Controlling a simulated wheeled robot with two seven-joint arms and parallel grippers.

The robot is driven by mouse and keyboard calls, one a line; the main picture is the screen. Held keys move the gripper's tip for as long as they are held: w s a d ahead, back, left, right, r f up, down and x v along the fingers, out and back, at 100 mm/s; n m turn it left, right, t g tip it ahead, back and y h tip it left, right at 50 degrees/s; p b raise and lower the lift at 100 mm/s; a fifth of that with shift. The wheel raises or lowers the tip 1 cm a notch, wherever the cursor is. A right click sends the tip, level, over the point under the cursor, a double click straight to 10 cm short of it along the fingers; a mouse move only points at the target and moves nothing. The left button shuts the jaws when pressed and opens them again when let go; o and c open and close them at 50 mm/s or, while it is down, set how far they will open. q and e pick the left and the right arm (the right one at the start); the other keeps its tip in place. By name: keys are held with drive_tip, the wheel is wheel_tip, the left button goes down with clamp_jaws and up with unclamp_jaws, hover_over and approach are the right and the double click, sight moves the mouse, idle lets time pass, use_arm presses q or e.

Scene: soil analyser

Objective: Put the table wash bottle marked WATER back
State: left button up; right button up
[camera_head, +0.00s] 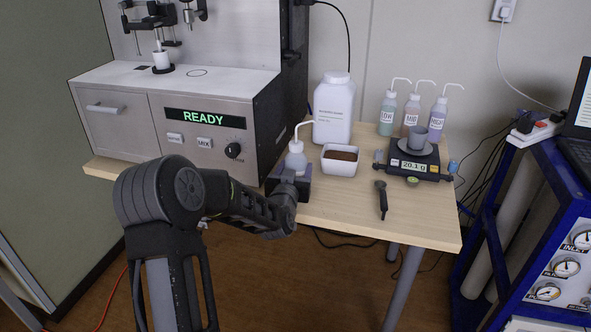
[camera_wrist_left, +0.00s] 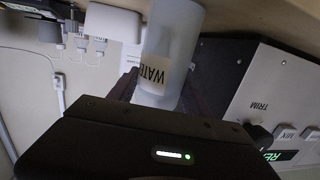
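The wash bottle (camera_head: 297,160), white with a bent spout, stands upright near the table's front edge, beside the analyser. Its WATER label shows upside down in the left wrist view, where the bottle (camera_wrist_left: 172,45) is between my fingers. My left gripper (camera_head: 289,183) reaches it from the front. Its fingers (camera_wrist_left: 160,98) lie against both sides of the bottle, so it looks shut on it. The bottle's base is hidden by the gripper in the head view, and I cannot tell whether it touches the table. My right gripper is not in view.
A white tub of soil (camera_head: 340,168) and a large white jar (camera_head: 333,108) stand close right of the bottle. The analyser (camera_head: 190,115) stands left, reading READY. Bottles marked LOW (camera_head: 387,115), MID and HIGH, a scale (camera_head: 412,170) and a dark tool (camera_head: 382,198) are farther right. The front right tabletop is clear.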

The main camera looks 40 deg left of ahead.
use_arm(q)
drive_tip(key=o, duration=0.4)
drive_tip(key=shift+r, duration=0.2)
drive_tip(key=v, duration=1.2)
drive_tip(key=shift+s, duration=0.1)
idle(0.3)
